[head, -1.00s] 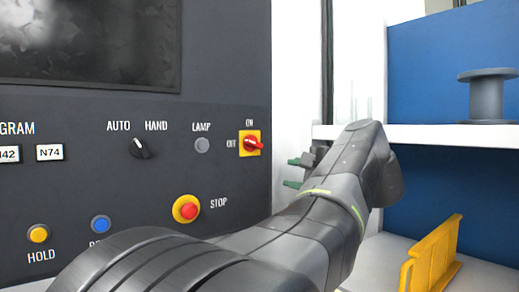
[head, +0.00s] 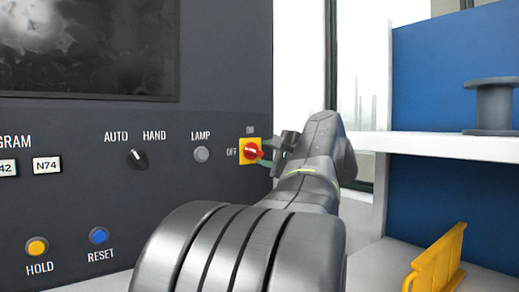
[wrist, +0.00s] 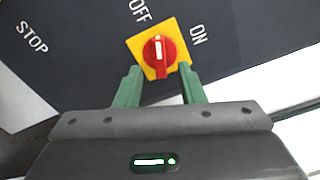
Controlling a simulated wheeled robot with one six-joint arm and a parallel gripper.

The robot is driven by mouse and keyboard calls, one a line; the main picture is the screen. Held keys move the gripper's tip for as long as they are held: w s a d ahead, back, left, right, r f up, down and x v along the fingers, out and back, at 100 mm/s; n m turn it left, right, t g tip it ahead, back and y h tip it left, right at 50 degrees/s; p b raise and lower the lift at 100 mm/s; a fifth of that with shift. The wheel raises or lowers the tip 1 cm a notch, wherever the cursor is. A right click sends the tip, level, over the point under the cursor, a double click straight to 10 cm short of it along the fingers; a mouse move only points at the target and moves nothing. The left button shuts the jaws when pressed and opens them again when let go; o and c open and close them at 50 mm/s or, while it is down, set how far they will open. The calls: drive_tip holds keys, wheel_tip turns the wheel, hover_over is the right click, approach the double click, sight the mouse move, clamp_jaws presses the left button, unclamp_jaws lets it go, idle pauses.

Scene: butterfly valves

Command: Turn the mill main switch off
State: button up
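The main switch is a red rotary knob (head: 252,151) on a yellow square plate, at the right edge of the dark panel, with ON above and OFF to its left. In the wrist view the knob (wrist: 158,57) shows its handle's white mark pointing between the OFF and ON labels. My gripper (wrist: 159,69) is open, its green fingers apart on either side of the knob's lower part. I cannot tell whether they touch it. In the head view my gripper (head: 267,150) is at the switch from the right, partly hidden by its own body.
The panel also bears a grey LAMP button (head: 202,154), an AUTO/HAND selector (head: 137,157), a blue RESET button (head: 99,235) and a yellow HOLD button (head: 37,246). A white shelf (head: 440,146) with a grey spool (head: 493,103) and a yellow bracket (head: 436,260) stand at right.

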sight(257, 152)
drive_tip(key=shift+p+x, duration=0.3)
drive_tip(key=shift+x, duration=1.4)
clamp_jaws()
drive_tip(key=shift+f+n+b, duration=0.3)
drive_tip(key=shift+n+b, duration=0.5)
drive_tip(key=shift+b, duration=0.3)
drive_tip(key=shift+n+b, duration=0.75)
drive_tip(key=shift+n, duration=0.05)
drive_tip(key=shift+r+n, duration=0.25)
drive_tip(key=shift+n, duration=0.25)
